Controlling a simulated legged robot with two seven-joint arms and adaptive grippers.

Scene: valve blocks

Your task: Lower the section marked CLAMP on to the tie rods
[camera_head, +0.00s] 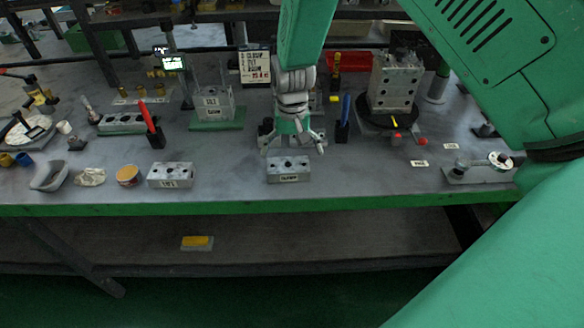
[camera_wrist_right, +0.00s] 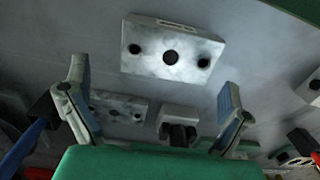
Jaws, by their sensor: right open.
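The section marked CLAMP (camera_head: 289,171) is a grey block with holes in its top, lying flat near the bench's front edge. My right gripper (camera_head: 292,148) points down just behind and above it, open and empty. In the wrist view the fingers (camera_wrist_right: 157,78) are spread apart, and a pale block with three holes (camera_wrist_right: 172,50), seemingly the CLAMP section, lies beyond them, not between them. Its label is unreadable there. Thin upright tie rods (camera_head: 230,78) rise around a labelled block (camera_head: 212,103) on a green base, left of my gripper. My left gripper is not in view.
Another holed block (camera_head: 171,175) lies left of CLAMP. Red (camera_head: 151,125) and blue-handled (camera_head: 345,115) tools stand upright on either side of my gripper. A tall block (camera_head: 394,82) stands on a black disc at right. A sign card (camera_head: 255,66) stands behind. Bench between the front blocks is clear.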

